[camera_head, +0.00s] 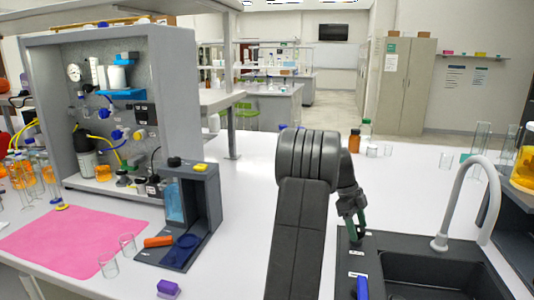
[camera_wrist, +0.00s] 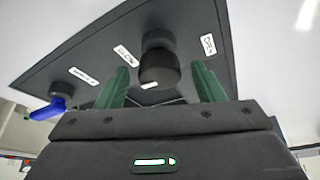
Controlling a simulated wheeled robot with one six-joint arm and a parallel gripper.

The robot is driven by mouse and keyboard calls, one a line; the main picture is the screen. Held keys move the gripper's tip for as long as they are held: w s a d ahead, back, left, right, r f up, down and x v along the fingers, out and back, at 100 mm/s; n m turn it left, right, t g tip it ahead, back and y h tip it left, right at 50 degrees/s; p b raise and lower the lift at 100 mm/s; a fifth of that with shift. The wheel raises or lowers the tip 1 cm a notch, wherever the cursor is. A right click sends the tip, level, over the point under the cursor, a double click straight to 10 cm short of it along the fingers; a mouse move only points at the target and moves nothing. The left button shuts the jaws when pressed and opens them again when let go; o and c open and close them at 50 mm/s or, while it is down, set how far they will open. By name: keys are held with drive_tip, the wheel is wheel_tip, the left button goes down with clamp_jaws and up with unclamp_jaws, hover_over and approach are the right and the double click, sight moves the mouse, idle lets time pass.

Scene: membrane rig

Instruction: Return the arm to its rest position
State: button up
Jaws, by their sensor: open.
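My gripper (camera_head: 356,232) points down at the left edge of the sink in the head view. My dark arm rises in the middle foreground and bends over toward it. In the wrist view my gripper (camera_wrist: 160,88) shows two green fingers spread apart. A black knob (camera_wrist: 158,68) on a dark labelled panel (camera_wrist: 80,52) shows between and beyond the fingers. I cannot tell from this view whether the fingers touch it. A blue-handled knob (camera_wrist: 52,108) is on the same panel to the left, and its blue handle (camera_head: 362,287) also shows in the head view.
The black sink (camera_head: 425,275) with a grey curved faucet (camera_head: 470,190) lies right of my arm. A grey membrane rig (camera_head: 110,110), a dark stand (camera_head: 200,215), a pink mat (camera_head: 70,240) and glass beakers are at left. Brown bottle (camera_head: 354,141) stands behind. The white bench behind my arm is largely clear.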

drive_tip(key=n, duration=0.2)
drive_tip(key=n+t+b, duration=0.1)
drive_tip(key=n, duration=0.1)
drive_tip(key=shift+s+n+t+h, duration=0.15)
drive_tip(key=shift+n+t+h, duration=0.15)
drive_tip(key=shift+n+h, duration=0.1)
drive_tip(key=n+t, duration=0.1)
drive_tip(key=n, duration=0.2)
drive_tip(key=shift+s+r+n+t, duration=0.1)
drive_tip(key=shift+n+t, duration=0.2)
drive_tip(key=n+p, duration=0.1)
drive_tip(key=n, duration=0.1)
drive_tip(key=n+t+p, duration=0.1)
drive_tip(key=n+p, duration=0.1)
drive_tip(key=shift+s+r+n+t, duration=0.1)
drive_tip(key=shift+r+n+t, duration=0.05)
drive_tip(key=shift+n+t, duration=0.15)
drive_tip(key=shift+n+t+y+p, duration=0.4)
drive_tip(key=shift+n+y+p, duration=0.1)
drive_tip(key=shift+n+p, duration=0.6)
drive_tip(key=shift+f, duration=0.25)
drive_tip(key=shift+a, duration=0.1)
